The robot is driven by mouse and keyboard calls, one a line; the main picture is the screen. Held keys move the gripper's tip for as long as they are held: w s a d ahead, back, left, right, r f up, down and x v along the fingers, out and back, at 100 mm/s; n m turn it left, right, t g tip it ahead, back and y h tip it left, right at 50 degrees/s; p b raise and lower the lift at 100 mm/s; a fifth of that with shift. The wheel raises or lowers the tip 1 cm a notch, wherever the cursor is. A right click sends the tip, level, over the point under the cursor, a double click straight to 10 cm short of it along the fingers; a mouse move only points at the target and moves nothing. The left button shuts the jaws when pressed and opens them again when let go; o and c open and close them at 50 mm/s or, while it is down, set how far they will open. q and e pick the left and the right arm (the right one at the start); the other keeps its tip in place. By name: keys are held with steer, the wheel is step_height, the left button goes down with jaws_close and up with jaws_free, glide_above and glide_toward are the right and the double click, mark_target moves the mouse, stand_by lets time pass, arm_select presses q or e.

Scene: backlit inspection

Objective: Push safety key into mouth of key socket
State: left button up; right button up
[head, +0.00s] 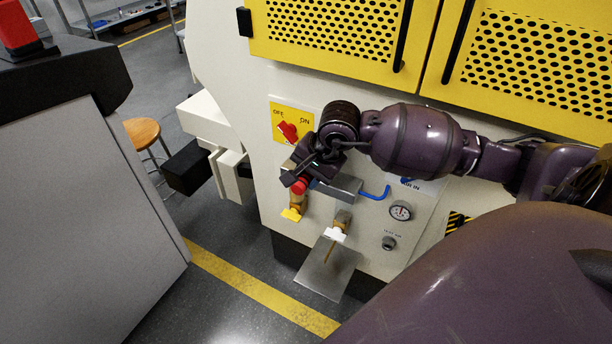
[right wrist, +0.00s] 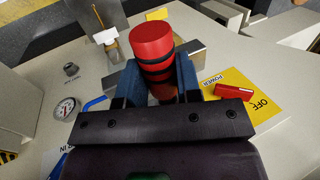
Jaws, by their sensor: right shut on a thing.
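My right gripper (head: 307,179) is at the front panel of the pale machine, below the red rotary switch. It is shut on the safety key (head: 299,187), a red cylinder. In the right wrist view the key (right wrist: 153,44) has dark bands and stands between the two blue finger pads of my gripper (right wrist: 158,82). A grey metal block (head: 345,187) juts from the panel just beside the gripper and shows behind the key in the right wrist view (right wrist: 190,57). I cannot make out the mouth of the key socket; the key and gripper may hide it. My left gripper is out of view.
Brass valves with a yellow handle (head: 291,214) and a white handle (head: 336,234) sit below the gripper, above a metal plate (head: 322,270). A blue hose (head: 375,193), a gauge (head: 401,211) and a red switch (head: 288,131) are close by. A grey cabinet (head: 85,200) stands left.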

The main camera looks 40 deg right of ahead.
steer(key=shift+w+d, duration=0.25)
steer(key=shift+d, duration=0.35)
steer(key=shift+w+d+r, duration=0.1)
steer(key=shift+w+d, duration=0.1)
steer(key=shift+d, duration=0.3)
steer(key=shift+d, duration=0.1)
stand_by(0.3)
steer(key=o, duration=1)
steer(key=shift+w+r, duration=0.1)
steer(key=shift+r, duration=0.1)
steer(key=shift+o, duration=0.2)
